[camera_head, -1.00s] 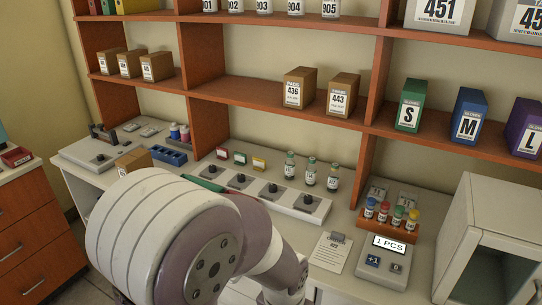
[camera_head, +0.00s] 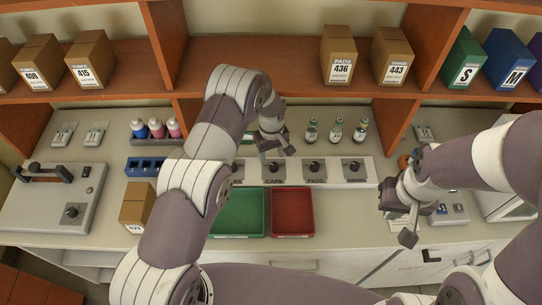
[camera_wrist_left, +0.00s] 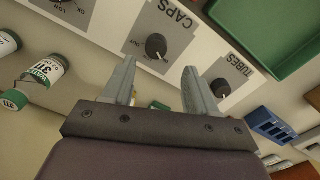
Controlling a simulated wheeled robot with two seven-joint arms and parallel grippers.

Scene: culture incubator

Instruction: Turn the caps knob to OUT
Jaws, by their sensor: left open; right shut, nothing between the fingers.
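The CAPS knob (camera_head: 273,167) is a black knob on a grey plate of the long white panel (camera_head: 366,181). In the left wrist view the CAPS knob (camera_wrist_left: 156,46) lies ahead of and between my left fingertips. I see no contact with the knob. My right gripper (camera_head: 404,222) is shut and empty, right of the panel, above the counter front.
The PADS knob (camera_head: 314,166) and another knob (camera_head: 354,166) sit to the right; the TUBES knob (camera_wrist_left: 221,88) is beside CAPS. Vials (camera_head: 336,131) stand behind the panel. A green tray (camera_head: 238,213) and a red tray (camera_head: 292,212) lie in front.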

